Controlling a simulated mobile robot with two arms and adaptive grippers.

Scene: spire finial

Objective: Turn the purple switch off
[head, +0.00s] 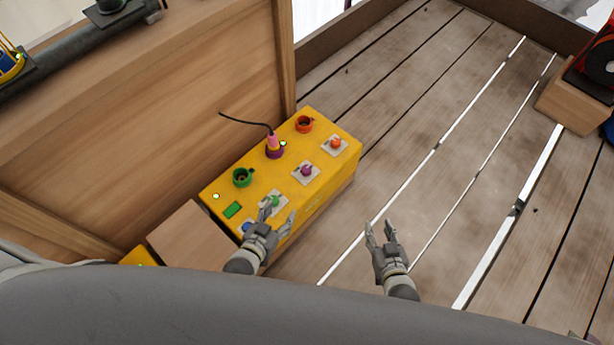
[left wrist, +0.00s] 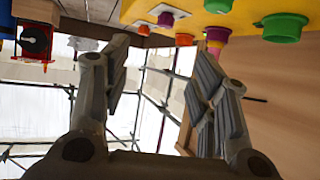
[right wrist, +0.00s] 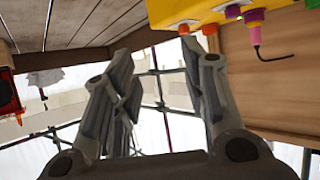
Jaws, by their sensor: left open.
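The purple switch (head: 306,170) is a small knob on a pale square plate on top of the yellow box (head: 328,191). It sits between the orange switch (head: 336,143) and the green switch (head: 272,201). It also shows in the left wrist view (left wrist: 165,19). My left gripper (head: 277,213) is open and empty over the box's near end, by the green switch and apart from the purple one. It partly hides the blue switch (head: 247,226). My right gripper (head: 379,227) is open and empty, right of the box, above the plank floor.
Behind the switches are a red-orange socket (head: 304,124), a purple socket (head: 274,153) with a pink plug (head: 272,141) and black cable, and a green socket (head: 242,177). A wooden panel (head: 200,110) stands behind the box.

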